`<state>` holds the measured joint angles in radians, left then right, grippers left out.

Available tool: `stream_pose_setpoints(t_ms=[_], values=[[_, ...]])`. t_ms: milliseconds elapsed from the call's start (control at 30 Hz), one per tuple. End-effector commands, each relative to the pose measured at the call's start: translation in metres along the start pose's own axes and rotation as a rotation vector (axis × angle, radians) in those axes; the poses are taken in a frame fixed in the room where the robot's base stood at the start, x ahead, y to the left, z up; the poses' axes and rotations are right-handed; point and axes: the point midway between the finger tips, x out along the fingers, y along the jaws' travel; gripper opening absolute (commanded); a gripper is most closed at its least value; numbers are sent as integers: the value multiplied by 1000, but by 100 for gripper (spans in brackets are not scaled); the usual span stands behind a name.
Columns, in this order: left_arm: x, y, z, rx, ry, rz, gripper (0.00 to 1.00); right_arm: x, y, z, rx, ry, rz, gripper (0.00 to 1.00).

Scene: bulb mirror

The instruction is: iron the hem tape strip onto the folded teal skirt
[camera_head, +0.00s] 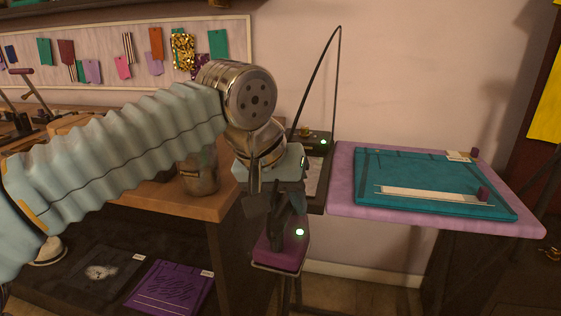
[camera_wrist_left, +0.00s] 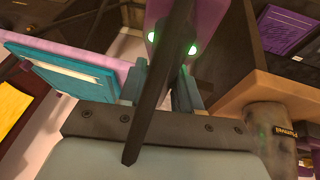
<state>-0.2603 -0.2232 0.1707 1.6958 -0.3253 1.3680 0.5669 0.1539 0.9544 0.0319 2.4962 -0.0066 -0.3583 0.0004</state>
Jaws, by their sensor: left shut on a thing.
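The folded teal skirt (camera_head: 400,172) lies flat on the pink ironing board (camera_head: 480,222) at the right. My left gripper (camera_head: 290,188) is shut on the dark handle of a purple iron (camera_head: 283,250), left of the board and apart from the skirt. The iron also shows in the left wrist view (camera_wrist_left: 203,18), with green lights. The gripper hides part of the handle. My right gripper is not in view.
A dark stand (camera_head: 318,165) with a green light and a tall arched cord is behind the gripper, beside the board. A wooden bench (camera_head: 190,206) with a metal canister (camera_head: 200,172) is at the left. A purple folded cloth (camera_head: 170,288) lies below.

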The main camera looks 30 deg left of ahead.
Motion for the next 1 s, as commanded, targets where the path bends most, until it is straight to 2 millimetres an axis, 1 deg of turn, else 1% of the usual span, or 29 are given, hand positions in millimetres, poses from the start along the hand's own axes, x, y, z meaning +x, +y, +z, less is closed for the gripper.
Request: stream_pose_setpoints(t_ms=[33,67,100,167,200,267,300,367,400,500,600,667,700,900,967,1000], values=[[23,-5,4,10,-9,0,0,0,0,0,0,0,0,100],[38,-8,6,17,-11,3,0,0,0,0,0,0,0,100],[59,-11,8,29,-14,8,0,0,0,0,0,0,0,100],[91,-16,11,46,-20,15,0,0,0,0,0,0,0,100],[111,-19,14,59,-23,20,0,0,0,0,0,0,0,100],[143,-24,17,76,-28,27,0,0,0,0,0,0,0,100],[164,-27,20,89,-32,32,0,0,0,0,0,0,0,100],[195,-32,23,106,-36,39,0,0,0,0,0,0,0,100],[215,-36,26,117,-39,44,0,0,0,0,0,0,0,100],[260,-42,30,142,-44,56,0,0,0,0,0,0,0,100],[296,-48,33,164,-44,65,0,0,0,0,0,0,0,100],[311,-50,34,172,-44,69,0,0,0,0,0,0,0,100],[322,-52,35,179,-46,72,0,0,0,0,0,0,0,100],[364,-58,38,204,-47,82,0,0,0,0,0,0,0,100],[375,-60,40,210,-48,85,0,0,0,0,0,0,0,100],[377,-61,39,211,-46,86,0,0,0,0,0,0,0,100]])
